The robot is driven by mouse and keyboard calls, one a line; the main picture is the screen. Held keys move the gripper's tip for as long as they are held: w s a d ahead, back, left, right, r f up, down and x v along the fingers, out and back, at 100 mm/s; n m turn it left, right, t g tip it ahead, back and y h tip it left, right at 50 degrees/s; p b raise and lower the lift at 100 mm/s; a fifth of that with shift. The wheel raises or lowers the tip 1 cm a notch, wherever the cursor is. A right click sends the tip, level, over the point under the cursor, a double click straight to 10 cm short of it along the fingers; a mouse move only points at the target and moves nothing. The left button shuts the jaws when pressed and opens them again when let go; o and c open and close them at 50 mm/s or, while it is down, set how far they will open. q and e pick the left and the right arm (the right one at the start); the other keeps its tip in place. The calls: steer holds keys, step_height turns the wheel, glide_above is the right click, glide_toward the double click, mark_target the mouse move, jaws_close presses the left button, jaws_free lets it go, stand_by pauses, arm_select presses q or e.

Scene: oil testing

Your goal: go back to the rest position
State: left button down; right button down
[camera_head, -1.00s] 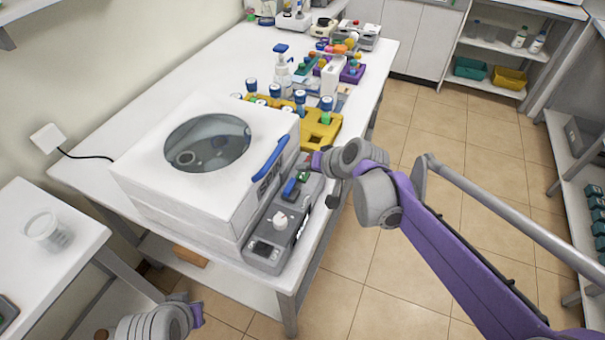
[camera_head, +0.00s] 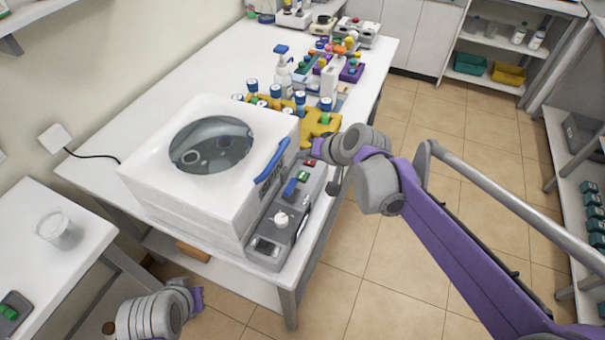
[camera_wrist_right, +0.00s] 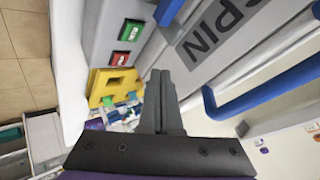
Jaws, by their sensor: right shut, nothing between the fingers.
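My right gripper (camera_head: 302,152) is by the front side of the white centrifuge (camera_head: 165,200), near the far end of its grey control panel (camera_head: 268,228). In the right wrist view its two fingers (camera_wrist_right: 160,100) are together with nothing between them. Beside them there show the panel's red button (camera_wrist_right: 121,58), green button (camera_wrist_right: 131,32) and the SPIN lettering. No contact with the machine is clear. My left gripper (camera_head: 198,298) shows only as a small purple part at the bottom left, low beside the bench; its fingers cannot be made out.
A yellow rack (camera_head: 322,122) with blue-capped bottles stands behind the centrifuge. The centrifuge's blue handle (camera_head: 272,160) juts out near my right gripper. A side table (camera_head: 30,265) with a clear beaker (camera_head: 58,230) is at the left. The tiled floor (camera_head: 400,260) at the right is free.

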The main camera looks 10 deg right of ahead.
stand_by(0.4)
steer(key=s+d+f+n+g+h, duration=0.1)
steer(key=s+d+f+h, duration=0.1)
steer(key=s, duration=1)
steer(key=s+d+f+n+g+h, duration=0.1)
steer(key=s+d+f, duration=0.4)
steer(key=s, duration=0.8)
step_height(320, 180, down, 2)
steer(key=shift+s+f+n+h, duration=0.15)
steer(key=shift+n+h, duration=0.15)
steer(key=shift+h, duration=0.6)
stand_by(4.1)
